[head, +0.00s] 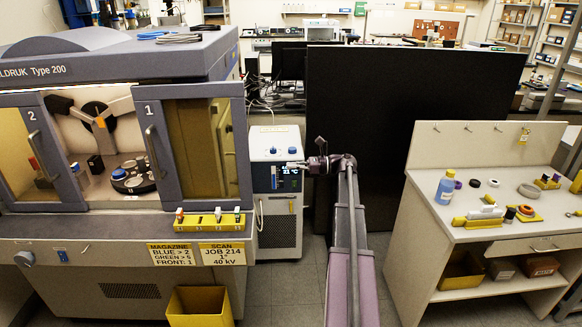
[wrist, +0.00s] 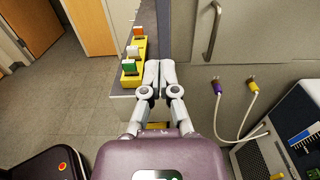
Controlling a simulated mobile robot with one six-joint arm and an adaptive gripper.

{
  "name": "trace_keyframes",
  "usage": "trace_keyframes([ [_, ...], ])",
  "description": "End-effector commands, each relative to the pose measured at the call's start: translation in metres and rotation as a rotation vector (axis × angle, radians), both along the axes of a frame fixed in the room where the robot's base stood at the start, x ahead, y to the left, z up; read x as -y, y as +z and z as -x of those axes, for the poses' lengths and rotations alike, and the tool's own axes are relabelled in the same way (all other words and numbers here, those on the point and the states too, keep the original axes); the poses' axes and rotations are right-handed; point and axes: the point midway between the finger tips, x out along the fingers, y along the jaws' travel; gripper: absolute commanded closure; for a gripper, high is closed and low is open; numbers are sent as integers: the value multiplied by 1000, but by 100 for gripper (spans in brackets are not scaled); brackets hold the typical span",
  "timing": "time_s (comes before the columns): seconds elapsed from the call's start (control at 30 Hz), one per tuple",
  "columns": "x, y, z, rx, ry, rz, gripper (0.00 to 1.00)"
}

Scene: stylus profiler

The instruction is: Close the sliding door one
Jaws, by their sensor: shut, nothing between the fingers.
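Sliding door one (head: 203,148) is the grey-framed, yellow-windowed panel marked 1 at the right of the machine front in the head view. Its vertical bar handle (head: 153,153) is on its left edge. Left of it is a wide opening, so the door stands open. My gripper (head: 292,164) is to the right of the door, apart from it, in front of the white-and-grey unit. In the wrist view my gripper (wrist: 160,64) is shut and empty, its fingertips together near the machine's corner.
A yellow rack (head: 210,220) with coloured pieces sits on the ledge below door one; it also shows in the wrist view (wrist: 130,79). The white-and-grey unit (head: 276,183) stands right of the machine. A yellow bin (head: 200,306) is on the floor. A workbench (head: 510,232) stands right.

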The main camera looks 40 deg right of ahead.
Motion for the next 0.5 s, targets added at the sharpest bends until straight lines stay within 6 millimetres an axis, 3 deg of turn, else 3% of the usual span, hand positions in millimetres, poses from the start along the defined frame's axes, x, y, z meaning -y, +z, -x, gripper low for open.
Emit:
trace_keyframes([
  [0.5, -65, 0, -43, 0, 3, 0, 100],
])
